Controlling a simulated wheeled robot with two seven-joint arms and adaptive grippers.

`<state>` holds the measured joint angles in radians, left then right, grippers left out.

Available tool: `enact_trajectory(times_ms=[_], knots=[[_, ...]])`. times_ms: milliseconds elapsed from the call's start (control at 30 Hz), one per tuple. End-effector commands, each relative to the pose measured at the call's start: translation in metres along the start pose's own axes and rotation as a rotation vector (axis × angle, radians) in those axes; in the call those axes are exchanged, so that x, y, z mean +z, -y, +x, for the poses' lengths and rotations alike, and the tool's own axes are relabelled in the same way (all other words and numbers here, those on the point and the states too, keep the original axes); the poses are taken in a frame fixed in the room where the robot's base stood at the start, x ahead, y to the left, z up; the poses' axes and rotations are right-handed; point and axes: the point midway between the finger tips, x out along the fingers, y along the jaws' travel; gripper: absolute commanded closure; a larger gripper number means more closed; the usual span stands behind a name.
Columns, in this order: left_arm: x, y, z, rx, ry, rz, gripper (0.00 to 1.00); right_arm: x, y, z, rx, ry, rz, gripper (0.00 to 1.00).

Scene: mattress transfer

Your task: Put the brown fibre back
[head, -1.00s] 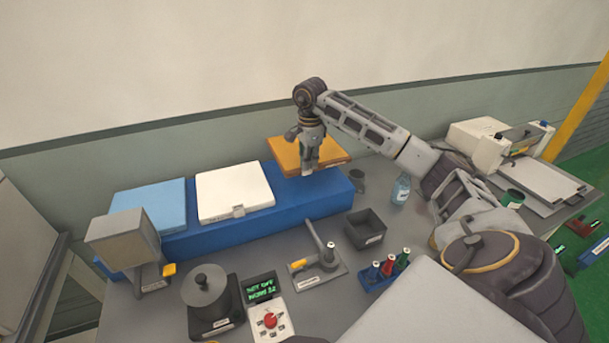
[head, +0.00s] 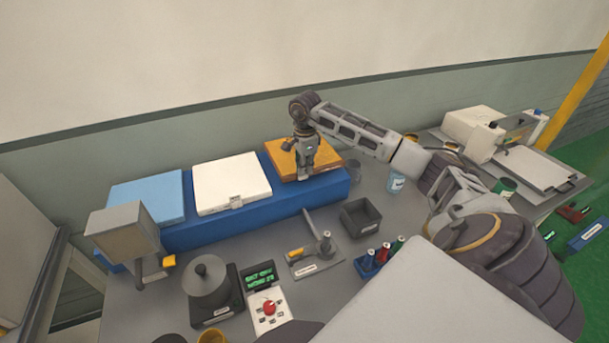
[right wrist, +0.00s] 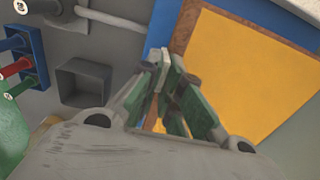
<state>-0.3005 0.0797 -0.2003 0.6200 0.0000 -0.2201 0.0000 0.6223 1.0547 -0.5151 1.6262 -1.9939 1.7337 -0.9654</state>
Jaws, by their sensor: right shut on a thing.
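The brown fibre (head: 283,162) is an orange-brown square slab at the right end of the long blue block (head: 250,218). It looks flat, on or just above the block. My right gripper (head: 303,177) reaches down at its front edge and is shut on it. In the right wrist view, the fingers (right wrist: 168,66) are close together at the edge of the slab (right wrist: 235,75), whose yellow-orange face has a brown border. The fingers hide part of that edge. My left gripper is not in view.
A white slab (head: 230,182) and a light blue slab (head: 148,198) lie on the block to the left. A cup (head: 396,185) stands to the right.

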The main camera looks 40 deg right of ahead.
Motion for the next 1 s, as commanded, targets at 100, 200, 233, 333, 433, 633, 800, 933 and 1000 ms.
enact_trajectory(times_ms=[100,200,233,333,433,633,800,933,1000], knots=[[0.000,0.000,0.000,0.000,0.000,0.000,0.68,0.000,0.000,0.000,-0.001,0.000,0.000,1.00],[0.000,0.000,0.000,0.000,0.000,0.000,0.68,0.000,0.000,0.000,-0.001,0.000,0.000,1.00],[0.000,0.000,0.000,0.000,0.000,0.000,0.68,0.000,0.000,0.000,-0.001,0.000,0.000,1.00],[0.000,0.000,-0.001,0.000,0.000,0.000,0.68,0.000,0.000,0.004,0.000,0.000,0.000,1.00],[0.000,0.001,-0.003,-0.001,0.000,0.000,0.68,0.000,-0.001,0.011,0.000,-0.001,0.000,1.00],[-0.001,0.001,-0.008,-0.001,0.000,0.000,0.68,0.000,-0.001,0.031,0.001,-0.001,0.000,1.00],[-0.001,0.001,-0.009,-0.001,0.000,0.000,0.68,0.000,-0.001,0.037,-0.002,0.000,0.000,1.00],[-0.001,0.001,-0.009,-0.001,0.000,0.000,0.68,0.000,-0.001,0.037,-0.002,0.000,0.000,1.00],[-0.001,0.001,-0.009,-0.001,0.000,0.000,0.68,0.000,-0.001,0.037,-0.002,0.000,0.000,1.00]])
